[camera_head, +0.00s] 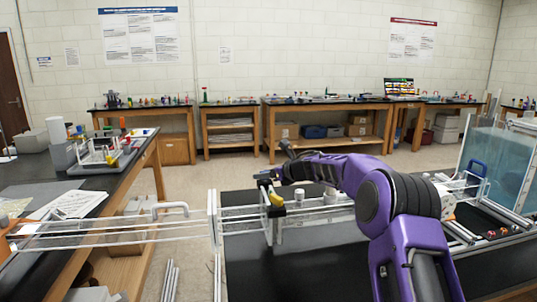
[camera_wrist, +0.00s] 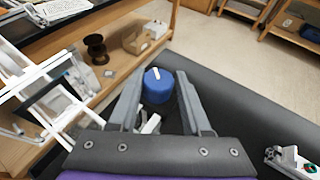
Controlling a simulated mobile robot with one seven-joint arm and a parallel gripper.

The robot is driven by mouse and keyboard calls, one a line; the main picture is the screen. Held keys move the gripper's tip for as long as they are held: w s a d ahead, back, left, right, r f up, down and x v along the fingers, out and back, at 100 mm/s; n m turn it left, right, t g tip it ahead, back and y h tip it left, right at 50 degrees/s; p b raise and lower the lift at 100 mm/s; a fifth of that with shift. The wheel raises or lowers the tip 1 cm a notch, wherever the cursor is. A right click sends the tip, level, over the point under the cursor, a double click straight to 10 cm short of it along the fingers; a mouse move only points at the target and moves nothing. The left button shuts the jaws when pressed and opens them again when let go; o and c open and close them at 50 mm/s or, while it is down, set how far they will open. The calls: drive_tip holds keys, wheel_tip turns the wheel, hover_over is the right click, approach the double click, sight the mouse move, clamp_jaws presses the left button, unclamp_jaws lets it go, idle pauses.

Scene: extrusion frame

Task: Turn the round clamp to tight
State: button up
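A round blue knob with a white mark on top, which I take to be the round clamp (camera_wrist: 157,88), sits between the two grey fingers of my gripper (camera_wrist: 158,78) in the wrist view. The fingers are apart, one on each side of it, with a narrow gap visible on both sides. I cannot tell how deep the knob sits between them. In the head view, my gripper (camera_head: 268,178) is over the left part of the extrusion frame (camera_head: 234,226), close to a small yellow part (camera_head: 276,200). The knob cannot be made out there.
White rods (camera_head: 120,236) extend left from the frame toward a black-topped side bench (camera_head: 40,175). A clear water tank (camera_head: 497,158) stands at the right. The black table top (camera_head: 300,265) before the frame is mostly bare. Wooden benches (camera_head: 325,105) line the back wall.

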drive_tip(key=shift+s+r, duration=0.1)
drive_tip(key=shift+r, duration=0.25)
drive_tip(key=shift+c, duration=2.3)
drive_tip(key=shift+r, duration=0.15)
clamp_jaws()
drive_tip(key=shift+a+r, duration=0.1)
drive_tip(key=shift+r, duration=0.15)
drive_tip(key=o, duration=1.1)
unclamp_jaws()
drive_tip(key=shift+f, duration=0.25)
